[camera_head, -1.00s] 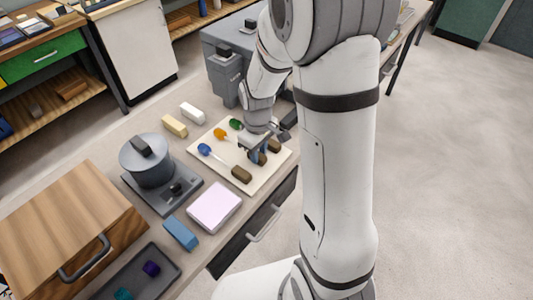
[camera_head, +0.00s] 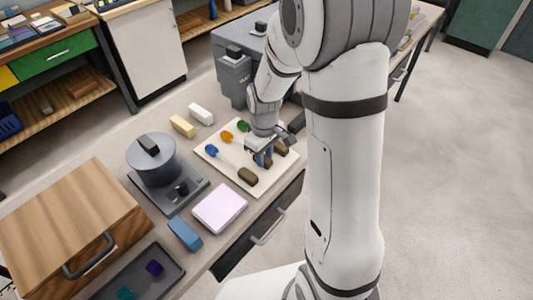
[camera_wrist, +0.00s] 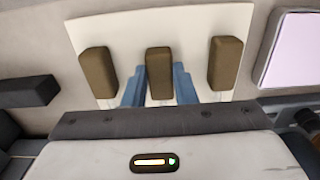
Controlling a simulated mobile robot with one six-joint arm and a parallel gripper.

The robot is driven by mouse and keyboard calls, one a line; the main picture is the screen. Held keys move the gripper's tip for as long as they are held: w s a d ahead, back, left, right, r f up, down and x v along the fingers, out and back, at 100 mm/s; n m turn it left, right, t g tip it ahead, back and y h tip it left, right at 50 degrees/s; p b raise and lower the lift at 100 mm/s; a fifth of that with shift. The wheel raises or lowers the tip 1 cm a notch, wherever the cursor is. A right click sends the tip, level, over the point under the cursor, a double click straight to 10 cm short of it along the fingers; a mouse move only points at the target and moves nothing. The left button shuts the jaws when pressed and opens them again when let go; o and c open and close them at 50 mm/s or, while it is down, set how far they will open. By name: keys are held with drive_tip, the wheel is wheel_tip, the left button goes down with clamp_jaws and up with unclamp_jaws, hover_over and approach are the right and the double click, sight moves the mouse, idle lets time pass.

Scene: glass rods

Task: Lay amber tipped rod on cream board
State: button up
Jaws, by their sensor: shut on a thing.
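The cream board (camera_head: 262,189) lies on the bench with three rods side by side, each with a coloured tip and a brown handle. The amber tip (camera_head: 227,137) is in the middle, between the blue tip (camera_head: 212,150) and the green tip (camera_head: 243,126). My gripper (camera_head: 263,158) points down over the board at the middle rod's handle. In the wrist view, its blue fingers stand either side of the middle brown handle (camera_wrist: 159,73), shut on it. The amber rod's shaft is partly hidden by my gripper. I cannot tell whether the rod touches the board.
The other handles flank closely, the blue rod's (camera_head: 248,176) and the green rod's (camera_head: 281,149). A pale pink pad (camera_head: 219,208), a blue block (camera_head: 184,233), a grey pot-like device (camera_head: 154,160) and cream and white blocks (camera_head: 201,114) stand around the board.

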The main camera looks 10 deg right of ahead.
drive_tip(key=o, duration=1.1)
drive_tip(key=shift+r, duration=0.35)
wheel_tip(320, 180, up, 7)
drive_tip(key=shift+f, duration=0.1)
drive_tip(key=shift+s+r, duration=0.15)
drive_tip(key=shift+r, duration=0.2)
drive_tip(key=s+r+m+t, duration=0.1)
drive_tip(key=s+r+m, duration=0.1)
drive_tip(key=s, duration=0.3)
drive_tip(key=s+d+r+m+t, duration=0.1)
drive_tip(key=s+r+m, duration=0.1)
drive_tip(key=s, duration=0.3)
drive_tip(key=s+d+r+m, duration=0.1)
drive_tip(key=s+r+m, duration=0.2)
drive_tip(key=s, duration=0.3)
drive_tip(key=shift+d+r+t, duration=0.15)
drive_tip(key=shift+r+t, duration=0.25)
drive_tip(key=shift+r, duration=0.3)
